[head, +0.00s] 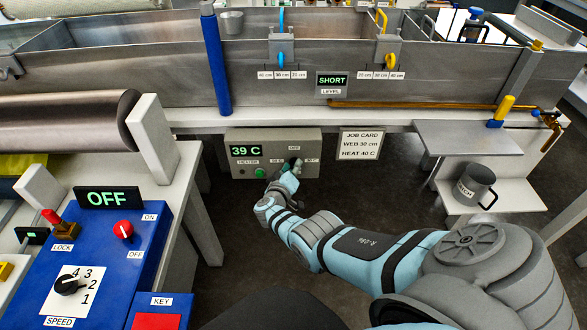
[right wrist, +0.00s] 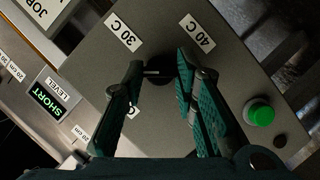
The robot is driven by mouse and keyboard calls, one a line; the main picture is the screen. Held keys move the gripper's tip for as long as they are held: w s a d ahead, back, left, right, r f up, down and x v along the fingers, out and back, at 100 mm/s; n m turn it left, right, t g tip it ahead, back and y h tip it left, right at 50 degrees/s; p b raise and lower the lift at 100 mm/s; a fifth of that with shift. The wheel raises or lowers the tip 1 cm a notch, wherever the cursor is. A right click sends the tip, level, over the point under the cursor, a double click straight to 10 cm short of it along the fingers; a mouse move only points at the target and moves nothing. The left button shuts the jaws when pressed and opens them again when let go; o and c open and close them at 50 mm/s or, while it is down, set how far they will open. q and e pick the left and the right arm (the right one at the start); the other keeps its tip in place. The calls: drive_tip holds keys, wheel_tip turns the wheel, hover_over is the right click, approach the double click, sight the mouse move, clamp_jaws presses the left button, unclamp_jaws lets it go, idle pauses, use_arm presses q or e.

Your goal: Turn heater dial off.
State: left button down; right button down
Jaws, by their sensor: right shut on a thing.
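The heater box (head: 275,140) hangs under the bath's front edge, its green display reading 39 C. Its black heater dial (right wrist: 158,68) is between the fingers of my right gripper (right wrist: 160,72), which is shut on it. In the head view my right gripper (head: 293,167) covers most of the dial. In the right wrist view the labels 30 C (right wrist: 122,33) and 40 C (right wrist: 201,34) lie around the dial; another label is mostly hidden behind a finger. I cannot tell which mark the dial points at. My left gripper is not in view.
A green button (right wrist: 259,112) sits on the box beside the dial. A job card (head: 360,145) reading HEAT 40 C hangs right of it. A blue control panel (head: 105,250) is at left. A mug (head: 475,185) stands on a shelf at right.

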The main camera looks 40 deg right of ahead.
use_arm(q)
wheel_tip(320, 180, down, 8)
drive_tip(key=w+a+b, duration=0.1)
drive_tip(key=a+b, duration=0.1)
drive_tip(key=b, duration=0.5)
drive_tip(key=shift+b, duration=0.3)
use_arm(e)
drive_tip(key=shift+w+a+f+n+h, duration=0.1)
drive_tip(key=shift+n+h, duration=0.45)
drive_tip(key=shift+n, duration=0.65)
drive_tip(key=shift+s+d+f+n+h, duration=0.1)
drive_tip(key=shift+n+h, duration=0.5)
drive_tip(key=shift+n, duration=0.6)
drive_tip(key=shift+w+a+f+n+h, duration=0.1)
drive_tip(key=shift+n+h, duration=0.45)
drive_tip(key=shift+n, duration=0.65)
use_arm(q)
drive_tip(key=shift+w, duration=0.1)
use_arm(e)
drive_tip(key=c, duration=1.3)
unclamp_jaws()
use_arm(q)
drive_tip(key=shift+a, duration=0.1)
